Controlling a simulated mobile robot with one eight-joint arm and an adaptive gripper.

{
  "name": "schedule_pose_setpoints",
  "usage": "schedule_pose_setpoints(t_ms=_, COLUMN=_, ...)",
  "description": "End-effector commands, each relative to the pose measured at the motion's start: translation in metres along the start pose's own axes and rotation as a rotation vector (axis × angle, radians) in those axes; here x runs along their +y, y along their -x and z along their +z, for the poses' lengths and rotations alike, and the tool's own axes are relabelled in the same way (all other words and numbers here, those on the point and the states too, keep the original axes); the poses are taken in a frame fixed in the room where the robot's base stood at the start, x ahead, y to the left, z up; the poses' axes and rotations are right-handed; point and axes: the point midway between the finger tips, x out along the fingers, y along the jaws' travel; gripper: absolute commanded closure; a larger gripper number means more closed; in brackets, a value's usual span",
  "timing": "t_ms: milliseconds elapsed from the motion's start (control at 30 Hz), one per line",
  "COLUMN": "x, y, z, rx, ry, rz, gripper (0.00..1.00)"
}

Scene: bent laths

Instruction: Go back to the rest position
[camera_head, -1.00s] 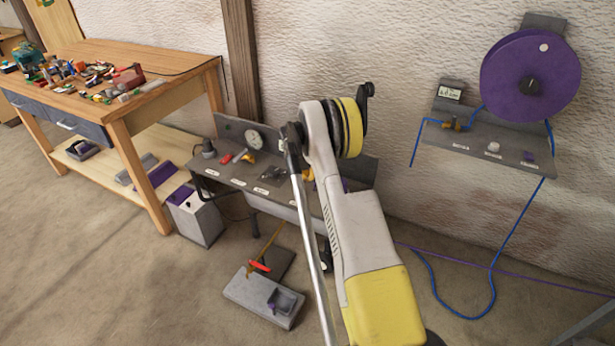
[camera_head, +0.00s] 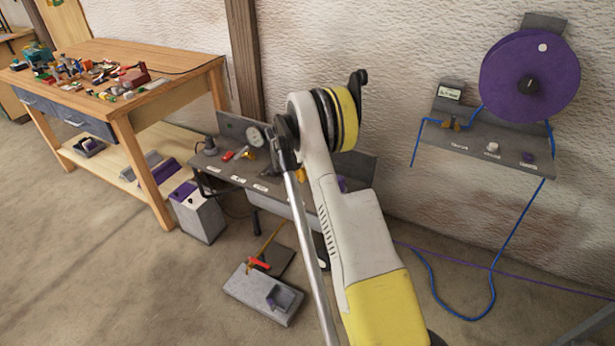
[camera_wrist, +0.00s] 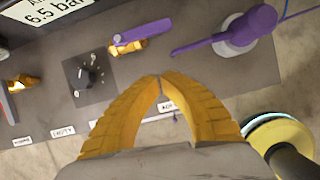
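My gripper (camera_wrist: 159,78) shows in the wrist view as two curved yellow fingers with their tips together. Nothing shows between the tips. It is above a grey panel (camera_wrist: 215,88) with white labels. In the head view my arm stands in front of the low grey bench (camera_head: 225,172), and the gripper itself is hidden behind the arm.
In the wrist view, a brass valve with a purple lever (camera_wrist: 128,40), a black knob (camera_wrist: 88,75) and a purple handle (camera_wrist: 240,30) stand on the panel. A wooden workbench (camera_head: 160,75) is at left. A purple reel (camera_head: 515,65) hangs at right; a grey block (camera_head: 245,290) lies on the floor.

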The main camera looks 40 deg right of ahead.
Motion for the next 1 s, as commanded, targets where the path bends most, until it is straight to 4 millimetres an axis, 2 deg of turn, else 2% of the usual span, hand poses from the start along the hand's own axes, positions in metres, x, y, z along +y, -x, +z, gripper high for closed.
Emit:
schedule_pose_setpoints(t_ms=33, x=0.0, y=0.02, z=0.002, rx=0.0, ry=0.002, rz=0.001, gripper=1.0)
schedule_pose_setpoints(t_ms=100, x=0.0, y=0.036, z=0.002, rx=0.0, ry=0.002, rz=0.001, gripper=1.0)
schedule_pose_setpoints(t_ms=300, x=-0.002, y=0.068, z=0.002, rx=0.0, ry=0.002, rz=0.001, gripper=1.0)
schedule_pose_setpoints(t_ms=433, x=-0.002, y=0.076, z=0.001, rx=0.0, ry=0.002, rz=0.001, gripper=1.0)
schedule_pose_setpoints(t_ms=667, x=-0.002, y=0.079, z=0.001, rx=0.0, ry=-0.004, rz=0.003, gripper=1.0)
schedule_pose_setpoints(t_ms=733, x=0.0, y=0.09, z=-0.001, rx=0.0, ry=-0.027, rz=0.011, gripper=1.0)
schedule_pose_setpoints(t_ms=767, x=0.001, y=0.098, z=-0.002, rx=0.001, ry=-0.046, rz=0.018, gripper=1.0)
schedule_pose_setpoints(t_ms=867, x=0.004, y=0.14, z=-0.009, rx=0.005, ry=-0.151, rz=0.053, gripper=1.0)
schedule_pose_setpoints(t_ms=1000, x=0.001, y=0.221, z=-0.032, rx=0.033, ry=-0.378, rz=0.124, gripper=1.0)
